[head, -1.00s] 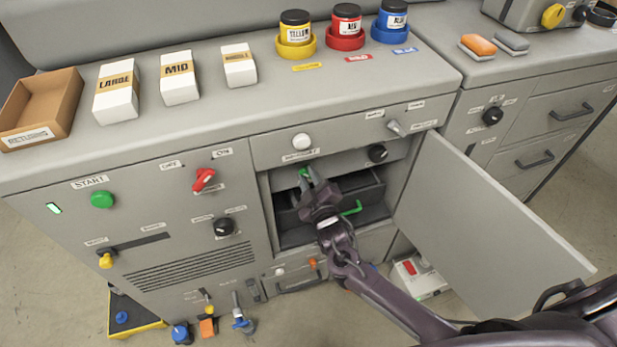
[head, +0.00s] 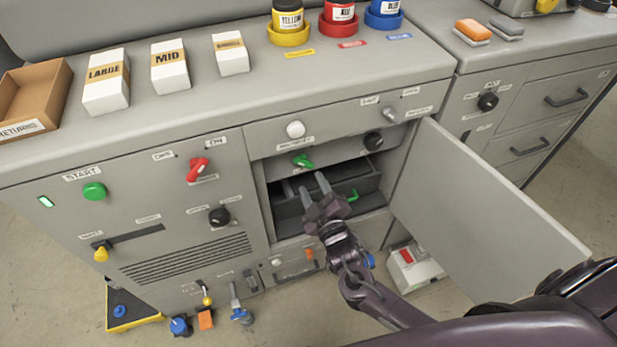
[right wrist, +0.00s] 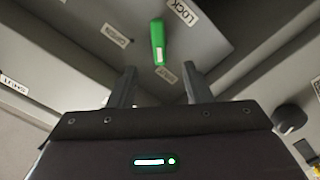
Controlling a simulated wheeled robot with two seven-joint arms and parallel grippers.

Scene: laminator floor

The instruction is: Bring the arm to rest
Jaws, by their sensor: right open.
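My right gripper (head: 313,190) is open and empty at the mouth of the open compartment (head: 290,228) in the grey machine. Its two fingers also show in the right wrist view (right wrist: 160,85), apart with nothing between them. A green lever (head: 303,161) is just beyond the fingertips, and it also shows in the right wrist view (right wrist: 158,42) near a LOCK label. The gripper looks apart from it. A second green handle (head: 352,196) is right of the fingers, inside the compartment. My left gripper is not in view.
The compartment's door (head: 480,200) stands wide open to the right, beside my right arm. A white box (head: 425,270) is on the floor behind the arm. Cartons (head: 170,66), a RETURNS tray (head: 62,92) and ink jars (head: 287,20) stand on the machine top.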

